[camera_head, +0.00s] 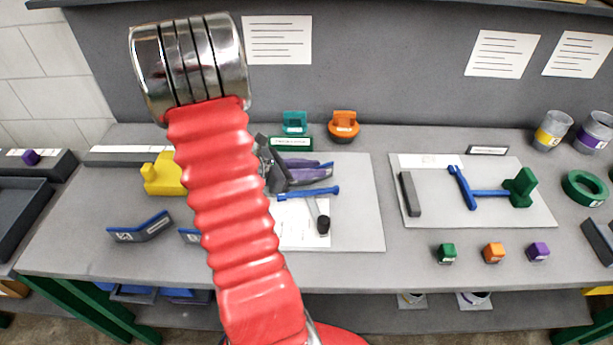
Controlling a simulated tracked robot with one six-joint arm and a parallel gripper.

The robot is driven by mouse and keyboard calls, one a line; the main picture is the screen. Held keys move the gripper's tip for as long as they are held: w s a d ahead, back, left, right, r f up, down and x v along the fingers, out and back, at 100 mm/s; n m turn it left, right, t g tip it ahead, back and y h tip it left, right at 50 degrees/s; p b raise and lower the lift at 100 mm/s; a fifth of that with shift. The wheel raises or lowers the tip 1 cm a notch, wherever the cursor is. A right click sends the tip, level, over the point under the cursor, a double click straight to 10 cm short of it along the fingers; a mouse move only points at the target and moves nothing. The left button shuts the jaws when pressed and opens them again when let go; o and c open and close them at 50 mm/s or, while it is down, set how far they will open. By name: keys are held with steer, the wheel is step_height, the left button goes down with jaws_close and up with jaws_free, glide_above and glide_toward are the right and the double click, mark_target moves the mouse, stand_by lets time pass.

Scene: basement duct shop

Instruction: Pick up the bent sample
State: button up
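A blue bent strip (140,228) with a white label stands at the left front of the bench, apart from my arm. It looks like the bent sample. Part of a second blue labelled piece (189,236) shows to its right; my red arm hides the rest, so its shape is unclear. My arm rises across the left middle of the view. A dark grey part with purple finger-like pieces, probably my gripper (308,170), shows just right of the arm over the pale mat. I cannot tell whether it is open or holds anything.
The left mat (360,215) bears a blue rod (308,193) and a black-ended tool (322,222). A yellow block (162,175) stands behind the bent strip. The right mat (450,217) bears blue and green parts. Small cubes (494,252) line the front right. Bare bench surrounds the bent strip.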

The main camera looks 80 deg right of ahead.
jaws_close()
stand_by(0.3)
steer(key=shift+r, duration=5)
